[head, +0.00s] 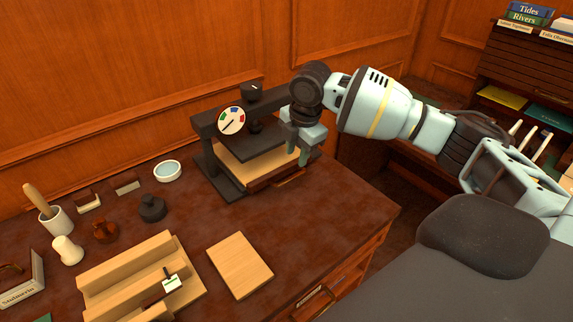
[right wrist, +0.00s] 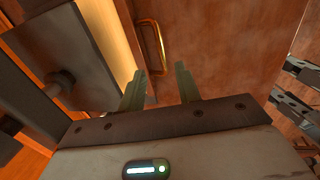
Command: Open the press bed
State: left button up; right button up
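The press (head: 207,128) is a dark metal frame with a coloured dial, standing at the back right of the desk. Its press bed (head: 228,158) is a pale wooden slab under the dark platen. A brass handle (head: 291,180) shows low at its front edge; the handle also shows in the right wrist view (right wrist: 161,44). My right gripper (head: 297,158) is at the bed's front right, partly hiding it. In the right wrist view its two fingers (right wrist: 160,80) are apart with nothing between them, and the handle lies just beyond the fingertips. My left gripper is not in view.
A pale board (head: 240,265) and a stepped wooden rack (head: 130,275) lie on the desk (head: 335,215) front. A white bowl (head: 167,171), a dark weight (head: 152,208) and a cup with a pestle (head: 56,220) stand left of the press. The desk front right is clear.

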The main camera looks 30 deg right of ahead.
aim_at(293, 178)
jog(key=shift+w+f+b, duration=0.1)
jog(key=shift+w+f, duration=0.1)
jog(key=shift+f, duration=1.1)
jog(key=shift+w+f+b, duration=0.1)
jog(key=shift+w+f, duration=0.1)
jog(key=shift+f, duration=1.05)
jog(key=shift+w+f+b, duration=0.1)
jog(key=shift+w+f, duration=0.1)
jog(key=shift+f, duration=1.1)
jog(key=shift+c, duration=0.4)
grip_shut()
